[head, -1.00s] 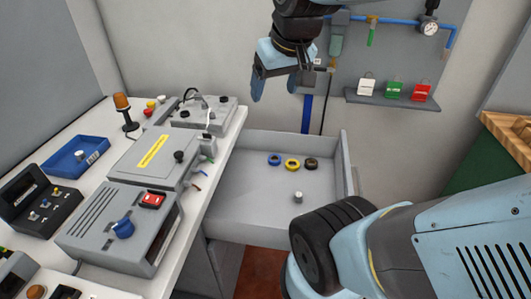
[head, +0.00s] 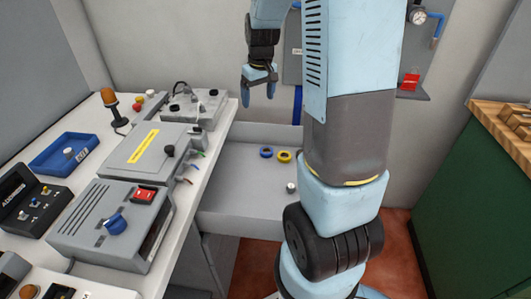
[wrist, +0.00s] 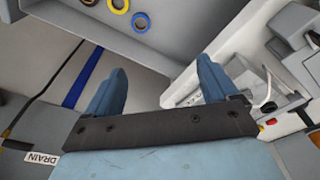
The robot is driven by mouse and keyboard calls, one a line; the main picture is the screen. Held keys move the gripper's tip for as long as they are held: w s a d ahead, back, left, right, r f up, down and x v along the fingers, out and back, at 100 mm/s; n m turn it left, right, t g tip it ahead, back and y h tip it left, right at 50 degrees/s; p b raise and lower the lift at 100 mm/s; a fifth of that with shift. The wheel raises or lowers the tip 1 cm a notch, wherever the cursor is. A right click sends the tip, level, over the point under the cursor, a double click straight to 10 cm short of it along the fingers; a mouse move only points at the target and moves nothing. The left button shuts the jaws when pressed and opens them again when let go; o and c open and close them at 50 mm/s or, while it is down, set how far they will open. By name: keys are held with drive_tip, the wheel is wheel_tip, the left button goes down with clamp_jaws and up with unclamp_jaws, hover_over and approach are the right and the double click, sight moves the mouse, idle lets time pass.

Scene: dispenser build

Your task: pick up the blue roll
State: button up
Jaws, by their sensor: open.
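The blue roll (head: 266,152) is a small ring lying in the open grey drawer (head: 225,205), beside a yellow roll (head: 284,156). The blue roll also shows at the top of the wrist view (wrist: 141,21), beyond my fingers. My gripper (head: 258,90) points down and hangs above the drawer's back edge, above and apart from the blue roll. Its two blue fingers are spread, with nothing between them in the wrist view (wrist: 160,72). My arm hides the drawer's right part in the head view.
A dark roll (wrist: 88,2) is partly cut off in the wrist view. A small white-topped knob (head: 291,187) stands in the drawer. The bench (head: 213,150) at left carries grey boxes and a blue tray (head: 45,160). A green cabinet (head: 465,190) stands at right.

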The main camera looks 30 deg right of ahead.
drive_tip(key=w+d+f+g, duration=0.1)
drive_tip(key=w+d+f, duration=0.15)
drive_tip(key=f, duration=0.45)
drive_tip(key=w+d+f+g, duration=0.1)
drive_tip(key=w+d+f, duration=0.15)
drive_tip(key=f, duration=0.45)
hover_over(266, 150)
drive_tip(key=shift+n, duration=0.3)
wheel_tip(266, 150, down, 8)
drive_tip(key=shift+s+a+f, duration=0.1)
drive_tip(key=shift+f, duration=2.8)
drive_tip(key=shift+d, duration=0.2)
drive_tip(key=c, duration=1.1)
drive_tip(key=shift+r, duration=0.15)
drive_tip(key=shift+c, duration=0.2)
